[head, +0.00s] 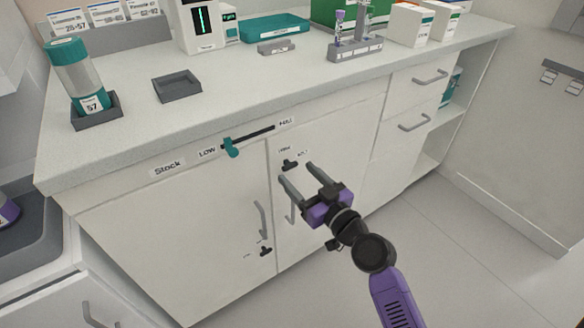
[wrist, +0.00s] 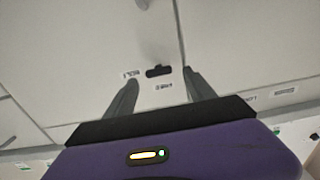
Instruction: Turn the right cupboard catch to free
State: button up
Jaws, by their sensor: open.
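The right cupboard catch is a small black knob (head: 290,165) high on the right cupboard door (head: 340,135), with two small labels by it, too small to read surely. In the wrist view the catch (wrist: 158,71) lies just past the fingertips, between their lines, its bar roughly level across the picture. My gripper (head: 297,171) is open and empty, pointing at the door close in front of the catch. The wrist view shows both fingers (wrist: 160,79) apart, with no contact with the catch visible. A second black catch (head: 265,251) is low on the left cupboard door (head: 170,230).
A teal slider (head: 231,147) sits at the LOW end of its slot above the doors. Grey bar handles (head: 262,220) stand out from the doors, one close behind my gripper. The counter (head: 210,110) above holds a tube, trays and boxes. The floor at right is clear.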

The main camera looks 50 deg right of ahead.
aim_at(291, 167)
jog(key=shift+x, duration=1.65)
jog(key=shift+d, duration=0.1)
jog(key=c, duration=1.4)
